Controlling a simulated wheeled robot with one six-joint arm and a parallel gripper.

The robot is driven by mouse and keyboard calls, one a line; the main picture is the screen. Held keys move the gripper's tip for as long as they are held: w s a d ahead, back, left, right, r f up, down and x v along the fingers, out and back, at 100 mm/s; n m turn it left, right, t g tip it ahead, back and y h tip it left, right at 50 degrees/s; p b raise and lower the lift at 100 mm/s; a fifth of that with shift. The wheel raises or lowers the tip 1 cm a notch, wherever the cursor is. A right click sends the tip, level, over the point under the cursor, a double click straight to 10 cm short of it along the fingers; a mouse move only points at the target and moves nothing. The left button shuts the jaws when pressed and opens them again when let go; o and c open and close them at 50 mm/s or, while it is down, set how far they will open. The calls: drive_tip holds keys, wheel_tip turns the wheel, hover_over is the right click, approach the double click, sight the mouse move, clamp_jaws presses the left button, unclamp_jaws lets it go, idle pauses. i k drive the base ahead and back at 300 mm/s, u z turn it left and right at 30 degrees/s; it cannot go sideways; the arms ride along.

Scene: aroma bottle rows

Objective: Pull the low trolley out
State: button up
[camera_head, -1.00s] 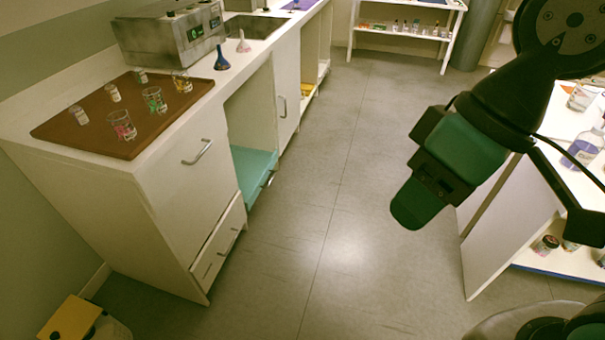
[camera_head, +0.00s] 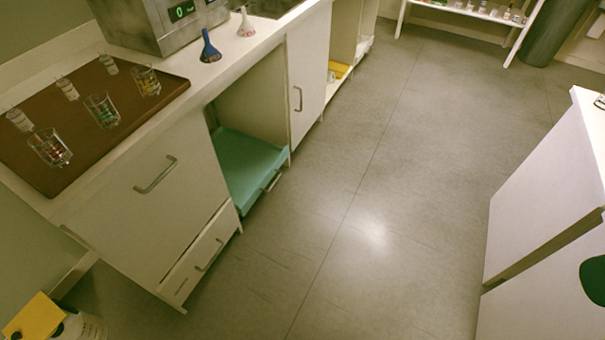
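The low trolley is most likely the teal flat-topped unit (camera_head: 243,165) in the open bay under the left counter. It sits low, near the floor, with its front at the bay's opening. A small handle (camera_head: 273,181) shows on its front edge. Its far side and wheels are hidden by the cabinet. My gripper is not in view.
A white drawer cabinet (camera_head: 150,195) stands left of the bay, and a white cupboard door (camera_head: 308,75) right of it. A brown tray (camera_head: 150,105) with glasses and small bottles lies on the counter. White panels (camera_head: 545,190) stand at right. The floor (camera_head: 375,190) between is clear.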

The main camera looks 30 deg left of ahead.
sight(248, 164)
drive_tip(key=i, duration=0.75)
drive_tip(key=u, duration=0.65)
drive_tip(key=i, duration=0.65)
drive_tip(key=u, duration=1.05)
drive_tip(key=i, duration=0.3)
drive_tip(key=u, duration=0.3)
